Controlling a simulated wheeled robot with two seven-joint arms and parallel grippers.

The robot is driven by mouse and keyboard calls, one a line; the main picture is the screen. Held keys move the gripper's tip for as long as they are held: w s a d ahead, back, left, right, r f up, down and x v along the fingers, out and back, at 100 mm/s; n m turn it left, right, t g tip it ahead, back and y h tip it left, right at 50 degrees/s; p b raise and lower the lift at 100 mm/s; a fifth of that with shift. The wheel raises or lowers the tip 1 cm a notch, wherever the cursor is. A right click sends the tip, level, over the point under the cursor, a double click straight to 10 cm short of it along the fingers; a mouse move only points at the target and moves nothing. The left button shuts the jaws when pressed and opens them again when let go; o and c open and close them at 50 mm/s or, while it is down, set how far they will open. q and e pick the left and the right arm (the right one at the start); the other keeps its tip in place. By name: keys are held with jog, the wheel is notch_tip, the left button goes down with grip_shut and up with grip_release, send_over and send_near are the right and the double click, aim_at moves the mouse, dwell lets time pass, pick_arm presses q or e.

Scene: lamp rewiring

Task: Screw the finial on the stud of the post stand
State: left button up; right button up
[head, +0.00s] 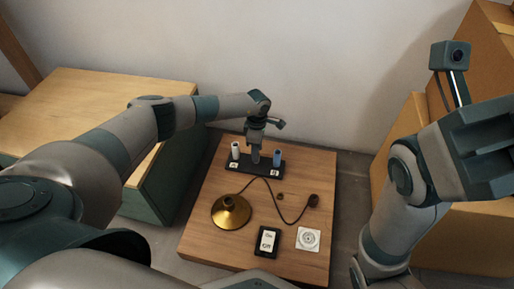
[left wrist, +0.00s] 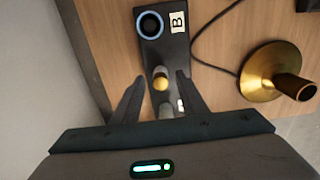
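A black base (head: 262,173) lies near the back of the wooden table, with a white post (head: 235,150) at its left and a blue post (head: 277,158) at its right. My left gripper (head: 255,155) is over its middle, pointing down. In the left wrist view, a small round brass piece, seemingly the finial (left wrist: 160,84), is between the open left fingers (left wrist: 160,76), with gaps on both sides. It appears to sit on the base's middle post or stud; its seating cannot be told. My right gripper (head: 485,130) is raised at the right; its fingers are unclear.
On the table (head: 210,240) are a brass lamp base (head: 231,212), a cord leading to a dark socket (head: 313,200), a small brass part (head: 280,196), a black box (head: 267,241) and a white square plate (head: 308,239). Wooden cabinets stand left and right.

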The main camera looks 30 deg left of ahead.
pick_arm(q)
grip_shut()
jog(key=shift+f+m+b, duration=0.2)
jog(key=shift+m+b, duration=0.9)
jog(key=shift+m, duration=0.5)
jog(key=shift+r, duration=0.2)
jog(key=shift+f+m+b, duration=0.2)
jog(key=shift+m+b, duration=0.25)
jog(key=shift+m, duration=0.55)
jog(key=shift+r+m, duration=0.15)
jog(key=shift+m, duration=0.45)
grip_release()
